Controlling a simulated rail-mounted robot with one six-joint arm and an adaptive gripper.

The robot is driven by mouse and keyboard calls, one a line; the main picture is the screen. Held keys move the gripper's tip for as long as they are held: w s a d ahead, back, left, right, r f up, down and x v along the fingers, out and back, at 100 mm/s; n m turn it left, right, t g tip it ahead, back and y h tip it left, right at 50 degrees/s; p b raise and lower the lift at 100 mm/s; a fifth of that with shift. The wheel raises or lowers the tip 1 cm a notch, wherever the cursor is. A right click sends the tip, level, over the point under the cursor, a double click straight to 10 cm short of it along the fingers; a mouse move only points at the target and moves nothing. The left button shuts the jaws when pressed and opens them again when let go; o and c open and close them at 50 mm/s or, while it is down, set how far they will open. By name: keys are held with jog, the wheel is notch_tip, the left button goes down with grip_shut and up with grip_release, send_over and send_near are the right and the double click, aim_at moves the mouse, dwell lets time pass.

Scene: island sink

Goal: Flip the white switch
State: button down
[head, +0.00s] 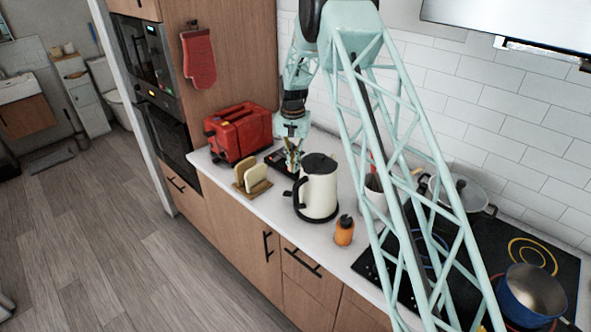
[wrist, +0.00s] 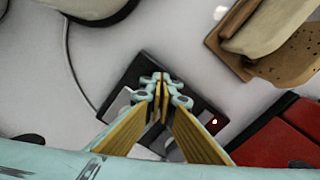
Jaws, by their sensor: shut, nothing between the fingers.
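A dark panel (wrist: 140,68) lies flat on the counter in the wrist view, partly hidden under my gripper (wrist: 161,80). It also shows in the head view (head: 274,157), beside the red appliance. A pale switch piece (wrist: 120,104) shows on its left part, and another light piece with a small red dot (wrist: 214,121) shows on its right; the fingers hide much of both. My gripper's fingertips are together and empty, over the middle of the panel. In the head view my gripper (head: 292,158) points down at the panel; I cannot tell whether it touches.
The red appliance (head: 240,132) stands left of the panel, the bread slices in a wooden holder (head: 251,178) in front. The cream kettle (head: 319,190) stands close on the right; a thin cord (wrist: 70,62) runs across the counter. An orange jar (head: 344,231) and the hob are further right.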

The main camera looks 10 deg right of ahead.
jog(key=shift+r+p, duration=1)
jog(key=shift+r, duration=2.4)
jog(key=shift+r, duration=0.1)
